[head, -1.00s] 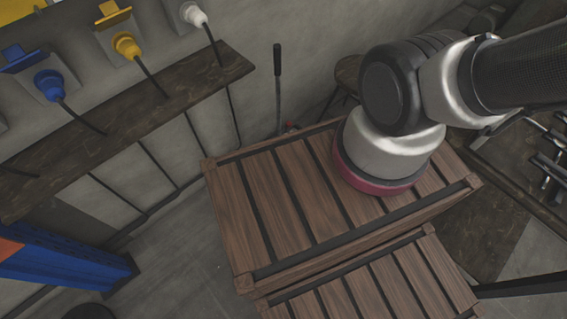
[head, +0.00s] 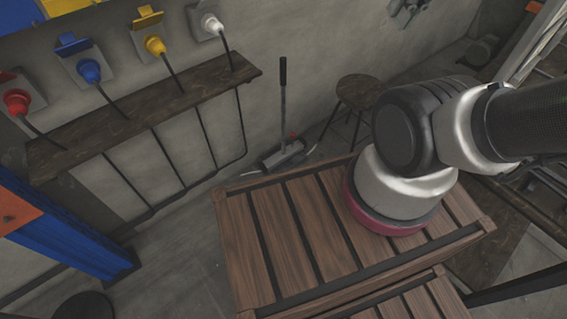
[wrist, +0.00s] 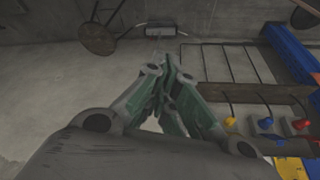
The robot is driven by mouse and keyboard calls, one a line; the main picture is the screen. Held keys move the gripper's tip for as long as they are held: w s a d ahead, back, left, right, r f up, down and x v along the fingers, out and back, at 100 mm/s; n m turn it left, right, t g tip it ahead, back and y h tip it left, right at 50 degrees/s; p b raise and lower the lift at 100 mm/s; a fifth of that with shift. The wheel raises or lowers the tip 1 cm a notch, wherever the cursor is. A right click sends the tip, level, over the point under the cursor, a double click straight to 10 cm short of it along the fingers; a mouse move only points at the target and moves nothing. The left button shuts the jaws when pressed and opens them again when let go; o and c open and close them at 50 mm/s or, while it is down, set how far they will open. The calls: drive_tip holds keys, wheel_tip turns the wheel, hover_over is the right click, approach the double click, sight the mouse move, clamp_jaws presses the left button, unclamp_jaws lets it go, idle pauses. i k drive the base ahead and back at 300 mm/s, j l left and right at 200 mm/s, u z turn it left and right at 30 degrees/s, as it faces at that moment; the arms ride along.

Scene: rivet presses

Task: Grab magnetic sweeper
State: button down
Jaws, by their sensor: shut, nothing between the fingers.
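The magnetic sweeper (head: 283,155) stands on the floor against the wall, behind the wooden crate. It has a grey, wide base and a thin upright handle with a black grip. In the wrist view its base (wrist: 160,31) lies beyond my fingertips, near the top, and the handle is hard to make out. My gripper (wrist: 167,62) has green and grey fingers, closed together and empty. It is apart from the sweeper. In the head view my arm covers the right side, and the gripper itself is not visible.
A slatted wooden crate (head: 262,236) fills the front middle. A round stool (head: 361,91) stands right of the sweeper. A wall shelf (head: 150,112) with rails below and coloured plugs above is on the left. A blue post (head: 70,236) stands at far left. Floor between is clear.

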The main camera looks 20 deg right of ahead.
sight(268, 165)
drive_tip(key=i+j+z, duration=0.25)
drive_tip(key=i, duration=0.25)
drive_tip(key=i+j+z, duration=0.3)
drive_tip(key=i+j, duration=0.15)
